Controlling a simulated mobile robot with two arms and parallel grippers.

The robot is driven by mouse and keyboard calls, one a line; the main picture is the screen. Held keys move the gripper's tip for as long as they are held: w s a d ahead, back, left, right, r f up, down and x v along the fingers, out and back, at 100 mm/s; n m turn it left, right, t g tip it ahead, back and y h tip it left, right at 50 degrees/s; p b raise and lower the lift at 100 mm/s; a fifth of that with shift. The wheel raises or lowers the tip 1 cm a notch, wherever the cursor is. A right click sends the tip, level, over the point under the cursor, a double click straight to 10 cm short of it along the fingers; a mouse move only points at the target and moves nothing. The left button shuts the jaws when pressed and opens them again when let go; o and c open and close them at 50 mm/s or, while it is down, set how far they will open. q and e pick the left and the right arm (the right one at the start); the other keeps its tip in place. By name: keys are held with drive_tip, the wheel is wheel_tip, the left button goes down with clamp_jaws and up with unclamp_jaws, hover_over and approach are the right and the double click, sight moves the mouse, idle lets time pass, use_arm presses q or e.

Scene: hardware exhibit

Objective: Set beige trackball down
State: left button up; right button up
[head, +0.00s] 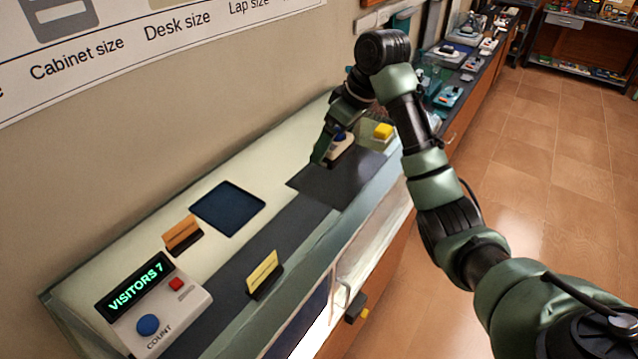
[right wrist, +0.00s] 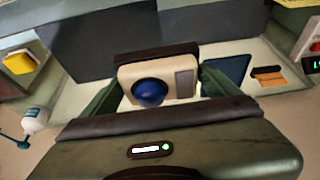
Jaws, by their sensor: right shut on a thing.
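The beige trackball with a blue ball (head: 340,142) is between the fingers of my right gripper (head: 330,150) in the head view. In the right wrist view the beige trackball (right wrist: 183,87) sits between the two green fingers, and my right gripper (right wrist: 155,88) is shut on it. The trackball is at the far edge of a dark grey mat (head: 325,187) on the counter. I cannot tell whether its underside touches the surface. My left gripper is not in view.
A navy tray (head: 240,197) lies left of the mat. Two card stands, an orange one (head: 182,232) and a yellow one (head: 263,268), and a visitor counter box (head: 165,310) stand further left. A yellow-button box (head: 383,131) is close to the right gripper. The mat's front is bare.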

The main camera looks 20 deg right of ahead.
wheel_tip(320, 180, down, 5)
drive_tip(key=shift+s+r+p, duration=0.15)
drive_tip(key=shift+r+p, duration=0.05)
drive_tip(key=shift+p, duration=0.5)
drive_tip(key=x, duration=0.3)
drive_tip(key=s+p+x, duration=0.1)
drive_tip(key=x, duration=0.1)
drive_tip(key=shift+d+f, duration=0.2)
drive_tip(key=shift+d, duration=0.1)
drive_tip(key=shift+f, duration=0.3)
drive_tip(key=shift+s+f+p, duration=0.1)
drive_tip(key=shift+f+p, duration=0.2)
drive_tip(key=shift+f, duration=0.05)
wheel_tip(320, 180, down, 3)
drive_tip(key=shift+f+p, duration=0.15)
drive_tip(key=shift+p, duration=0.35)
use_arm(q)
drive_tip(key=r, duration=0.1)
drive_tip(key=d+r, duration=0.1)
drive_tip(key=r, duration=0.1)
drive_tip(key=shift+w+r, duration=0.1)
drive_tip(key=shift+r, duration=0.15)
use_arm(e)
drive_tip(key=shift+f, duration=0.15)
